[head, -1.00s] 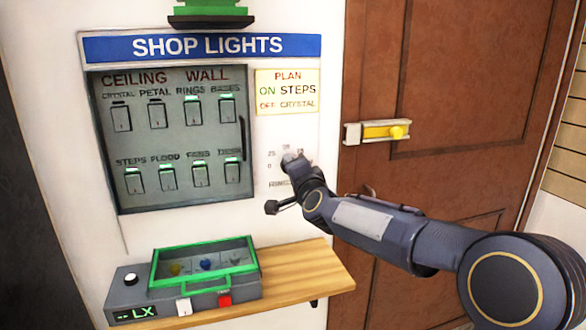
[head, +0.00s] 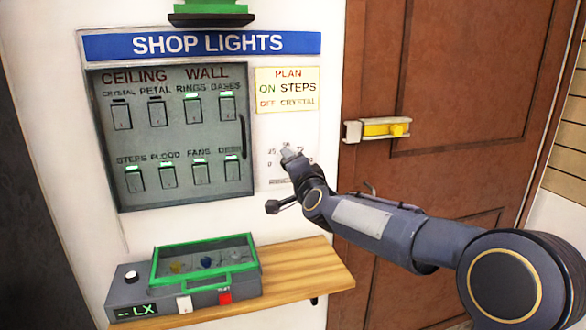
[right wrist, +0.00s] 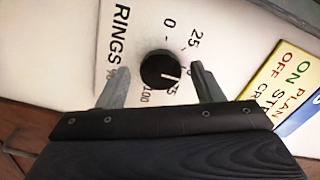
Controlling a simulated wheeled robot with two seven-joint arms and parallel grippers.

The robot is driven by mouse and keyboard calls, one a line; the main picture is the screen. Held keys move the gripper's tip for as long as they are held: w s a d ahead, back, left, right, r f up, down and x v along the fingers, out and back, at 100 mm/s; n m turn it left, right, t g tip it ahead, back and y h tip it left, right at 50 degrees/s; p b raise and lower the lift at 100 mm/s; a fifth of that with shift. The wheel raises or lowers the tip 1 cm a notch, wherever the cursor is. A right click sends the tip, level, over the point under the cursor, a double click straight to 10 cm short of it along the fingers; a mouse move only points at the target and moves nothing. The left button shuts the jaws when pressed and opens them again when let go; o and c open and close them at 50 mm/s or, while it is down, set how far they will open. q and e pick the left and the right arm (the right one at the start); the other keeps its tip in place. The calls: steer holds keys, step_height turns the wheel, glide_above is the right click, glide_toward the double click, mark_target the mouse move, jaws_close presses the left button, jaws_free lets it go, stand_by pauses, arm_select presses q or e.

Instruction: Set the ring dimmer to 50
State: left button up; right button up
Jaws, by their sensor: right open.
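The ring dimmer is a black round knob (right wrist: 158,69) on a white plate marked RINGS %, seen in the right wrist view. Its white mark points toward the 50-to-75 side of the scale; the 50 label is largely hidden by a finger. My right gripper (right wrist: 161,72) is open, with one finger on each side of the knob and visible gaps between. In the head view my right gripper (head: 291,154) is at the dial plate (head: 272,171) below the plan note and hides the knob. My left gripper is out of view.
A switch panel (head: 180,185) with lit and unlit switches is left of the dial, its handle close by. The plan note (head: 287,91) is above. A wooden shelf (head: 305,280) holds a grey LX box (head: 205,290) below. A brown door (head: 450,110) with a yellow latch is right.

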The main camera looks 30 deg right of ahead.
steer(key=shift+s, duration=0.1)
steer(key=v, duration=0.7)
steer(key=shift+s, duration=0.3)
steer(key=s+a+f+n+g+y+p, duration=0.1)
steer(key=s+a+f+n+g, duration=0.3)
steer(key=s, duration=0.5)
steer(key=s+a+f+n+g+y+p, duration=0.2)
steer(key=s+a+f+n+g+y, duration=0.1)
steer(key=s+f, duration=0.5)
steer(key=s+a+f+n+g+y+p, duration=0.1)
steer(key=s+a+f+n+g+y, duration=0.3)
steer(key=s, duration=0.8)
steer(key=a+f+n, duration=0.2)
steer(key=a+n, duration=0.1)
steer(key=a, duration=0.1)
steer(key=shift+g, duration=0.3)
steer(key=shift+s+f, duration=0.1)
